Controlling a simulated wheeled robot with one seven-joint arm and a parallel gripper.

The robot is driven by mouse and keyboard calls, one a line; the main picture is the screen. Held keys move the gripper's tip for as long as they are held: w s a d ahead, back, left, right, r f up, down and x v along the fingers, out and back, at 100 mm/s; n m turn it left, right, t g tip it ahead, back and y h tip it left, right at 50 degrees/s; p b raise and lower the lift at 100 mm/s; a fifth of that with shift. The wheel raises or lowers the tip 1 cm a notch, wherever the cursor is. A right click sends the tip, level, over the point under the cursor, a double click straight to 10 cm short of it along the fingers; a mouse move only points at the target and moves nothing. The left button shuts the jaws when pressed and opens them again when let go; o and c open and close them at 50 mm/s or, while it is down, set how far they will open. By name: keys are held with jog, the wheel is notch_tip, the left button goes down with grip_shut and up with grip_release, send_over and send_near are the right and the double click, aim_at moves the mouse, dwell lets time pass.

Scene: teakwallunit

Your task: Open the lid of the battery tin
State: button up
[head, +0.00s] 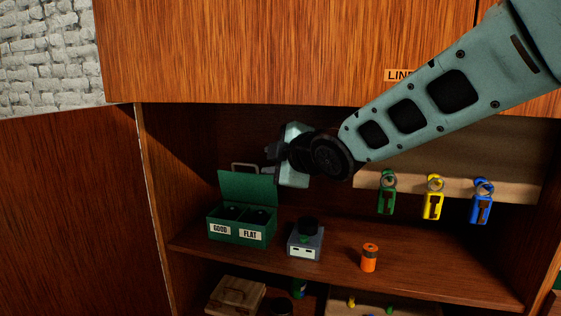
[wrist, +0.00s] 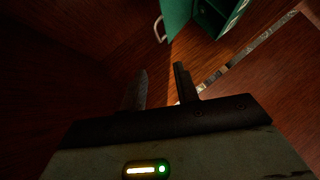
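The battery tin (head: 241,238) is a green box with GOOD and FLAT labels on its front, at the left of the open shelf. Its green lid (head: 248,187) stands raised at the back, with a handle (head: 245,167) at its upper edge. In the wrist view, the tin (wrist: 213,16), the lid (wrist: 177,15) and the handle (wrist: 158,31) show at the top. My gripper (head: 270,156) is above and right of the lid, apart from it. In the wrist view, my gripper (wrist: 160,85) has its fingers apart with nothing between them.
A grey device (head: 305,242) stands right of the tin. An orange battery (head: 369,258) stands upright farther right. Green (head: 387,200), yellow (head: 433,204) and blue (head: 482,206) tags hang on the back rail. A wooden box (head: 236,296) is on the shelf below.

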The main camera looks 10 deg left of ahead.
jog(key=s+d+f+m+g+h+p, duration=0.2)
jog(key=s+d+m, duration=0.3)
jog(key=s+d, duration=0.5)
jog(key=s+d+f+m+g+h+p, duration=0.3)
jog(key=s+d+m+g+h+p, duration=0.1)
jog(key=s+d, duration=0.6)
jog(key=s+d+f+m+g+h+p, duration=0.2)
jog(key=s+d+m, duration=0.4)
jog(key=s+d, duration=0.4)
jog(key=s+g+h+p, duration=0.1)
jog(key=s, duration=0.2)
jog(key=shift+d+f+m+g+h, duration=0.2)
jog(key=shift+f+m+g+h, duration=0.1)
jog(key=shift+f, duration=0.05)
